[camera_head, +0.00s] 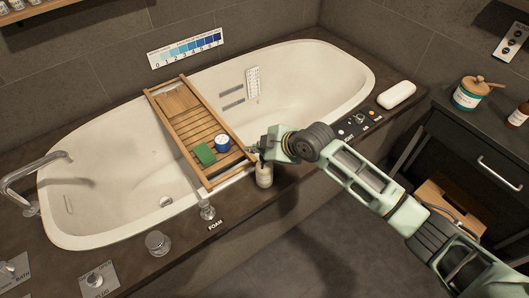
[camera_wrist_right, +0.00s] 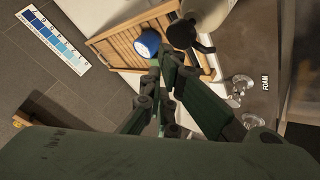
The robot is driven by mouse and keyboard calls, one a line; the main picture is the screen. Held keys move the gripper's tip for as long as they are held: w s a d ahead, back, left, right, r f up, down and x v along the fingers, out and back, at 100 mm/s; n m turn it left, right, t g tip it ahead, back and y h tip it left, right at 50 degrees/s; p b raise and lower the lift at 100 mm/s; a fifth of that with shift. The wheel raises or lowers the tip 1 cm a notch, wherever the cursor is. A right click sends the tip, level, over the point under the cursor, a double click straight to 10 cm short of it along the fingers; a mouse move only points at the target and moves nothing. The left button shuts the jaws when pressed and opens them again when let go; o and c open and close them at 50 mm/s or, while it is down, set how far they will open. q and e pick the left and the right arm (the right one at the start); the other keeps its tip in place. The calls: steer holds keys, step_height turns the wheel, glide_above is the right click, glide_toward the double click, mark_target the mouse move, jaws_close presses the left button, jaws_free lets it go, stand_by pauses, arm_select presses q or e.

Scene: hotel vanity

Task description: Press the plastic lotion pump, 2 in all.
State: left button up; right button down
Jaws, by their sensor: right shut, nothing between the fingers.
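The lotion pump bottle (camera_head: 264,178) is pale and stands on the dark ledge by the tub's near rim. Its top is hidden behind my right gripper in the head view. In the right wrist view the white bottle (camera_wrist_right: 207,10) is cut by the top edge, with a dark pump head (camera_wrist_right: 182,35). My right gripper (camera_head: 253,151) is at the height of the bottle's top, its fingers shut and empty. In the right wrist view the fingertips (camera_wrist_right: 160,68) lie beside the pump head; I cannot tell whether they touch. My left gripper is not in view.
A wooden bath tray (camera_head: 180,118) spans the white tub (camera_head: 110,180), carrying a green sponge (camera_head: 205,154) and a blue-and-white tub (camera_head: 222,144). A metal knob (camera_head: 207,212) marked FOAM stands left of the bottle. Soap (camera_head: 397,95) lies on the right ledge.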

steer(key=shift+r, duration=0.25)
step_height(320, 180, up, 5)
steer(key=p, duration=0.4)
steer(key=shift+f+p, duration=0.1)
steer(key=shift+p, duration=0.2)
stand_by(0.6)
